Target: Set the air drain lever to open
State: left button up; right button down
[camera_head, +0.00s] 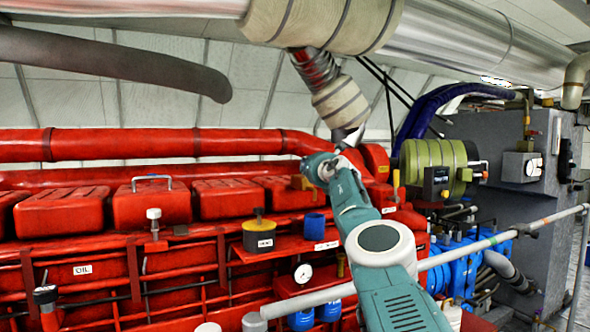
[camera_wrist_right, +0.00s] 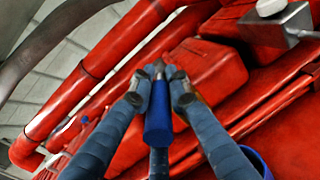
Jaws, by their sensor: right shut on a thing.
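The air drain lever appears to be the blue cylindrical handle (camera_wrist_right: 158,120) in the right wrist view. My right gripper (camera_wrist_right: 160,82) is shut on it, with its blue-grey fingers on both sides and another finger below. In the head view my right gripper (camera_head: 316,168) is at the end of the teal arm, in front of the red engine's upper part. The lever itself is hidden there behind the gripper and wrist. Whether the lever is in its open or closed position cannot be told. My left gripper is not in view.
A blue cup-like part (camera_head: 314,226) and a yellow-topped dark canister (camera_head: 260,234) stand on the red shelf below the gripper. A grey rail (camera_head: 490,240) crosses the lower right. A large pipe (camera_head: 450,38) runs overhead. Red box covers (camera_head: 151,204) lie to the left.

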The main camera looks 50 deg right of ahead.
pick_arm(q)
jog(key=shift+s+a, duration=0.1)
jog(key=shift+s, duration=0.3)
pick_arm(e)
jog(key=shift+s+d+f, duration=0.1)
jog(key=shift+d+f, duration=0.1)
jog(key=c, duration=1.6)
grip_release()
jog(key=shift+c, duration=0.2)
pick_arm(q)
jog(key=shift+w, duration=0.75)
